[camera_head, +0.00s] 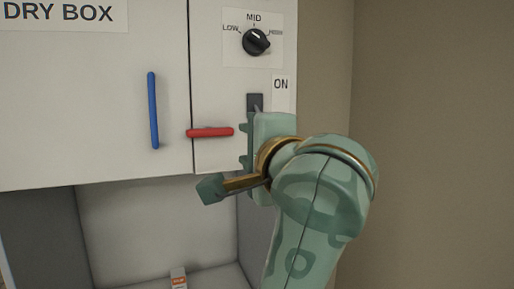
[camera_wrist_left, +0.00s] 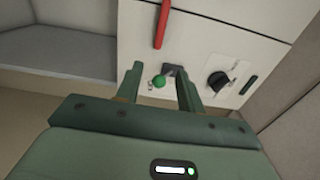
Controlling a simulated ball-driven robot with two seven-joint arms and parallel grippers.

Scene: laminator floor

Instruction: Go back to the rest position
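My left gripper (camera_head: 257,145) is in front of the right panel of the DRY BOX, just below the dark switch (camera_head: 255,102) beside the ON label. In the left wrist view its two fingers (camera_wrist_left: 160,72) stand apart, with nothing held between them. The switch (camera_wrist_left: 174,71) and a green round lamp or button (camera_wrist_left: 159,82) show between or just beyond the fingers; I cannot tell whether a finger touches them. In the head view the gripper hides the panel below the switch. My right gripper is in neither view.
A red handle (camera_head: 210,132) lies close left of the gripper, and a blue handle (camera_head: 153,110) is on the DRY BOX door (camera_head: 90,90). A black dial (camera_head: 256,42) is above the switch. An open recess (camera_head: 150,230) lies below; a bare wall (camera_head: 430,110) is at right.

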